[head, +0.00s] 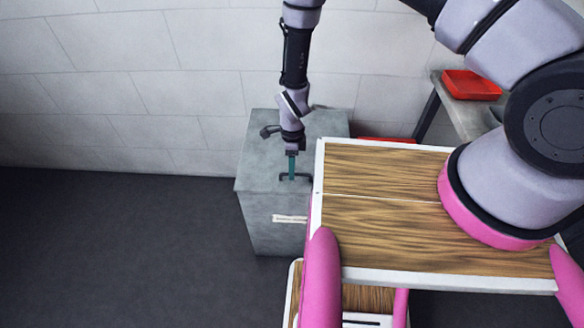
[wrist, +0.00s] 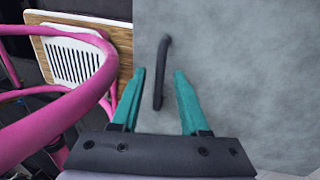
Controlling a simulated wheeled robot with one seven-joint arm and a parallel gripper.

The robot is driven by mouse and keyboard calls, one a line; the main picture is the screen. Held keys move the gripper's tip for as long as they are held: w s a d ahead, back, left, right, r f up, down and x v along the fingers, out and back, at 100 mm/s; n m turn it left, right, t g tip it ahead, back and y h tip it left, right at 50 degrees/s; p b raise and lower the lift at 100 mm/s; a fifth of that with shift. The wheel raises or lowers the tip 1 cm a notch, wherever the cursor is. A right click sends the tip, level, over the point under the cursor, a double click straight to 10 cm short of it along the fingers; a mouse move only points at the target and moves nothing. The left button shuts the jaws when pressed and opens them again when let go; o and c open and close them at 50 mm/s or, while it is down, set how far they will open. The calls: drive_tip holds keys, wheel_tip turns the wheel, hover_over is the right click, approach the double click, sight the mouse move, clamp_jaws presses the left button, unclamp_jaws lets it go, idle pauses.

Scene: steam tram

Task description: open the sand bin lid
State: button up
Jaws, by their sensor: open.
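The sand bin is a grey box (head: 262,220) against the back wall, with a pale label on its front. Its lid (head: 262,150) is the flat grey top and lies shut. A dark bar handle (head: 302,177) sits near the lid's front edge; in the wrist view the handle (wrist: 163,72) stands out against the grey lid (wrist: 235,60). My gripper (head: 291,176) points down over the handle. In the wrist view my gripper's teal fingers (wrist: 158,78) are open, with the handle between them and touching neither. How far the fingertips reach down beside the handle I cannot tell.
A grey bench (head: 455,105) with a red tray (head: 470,85) stands at the right by the wall. Another red thing (head: 388,140) shows behind my base. The dark floor (head: 110,250) left of the bin is clear.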

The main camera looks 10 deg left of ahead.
clamp_jaws()
idle(1.3)
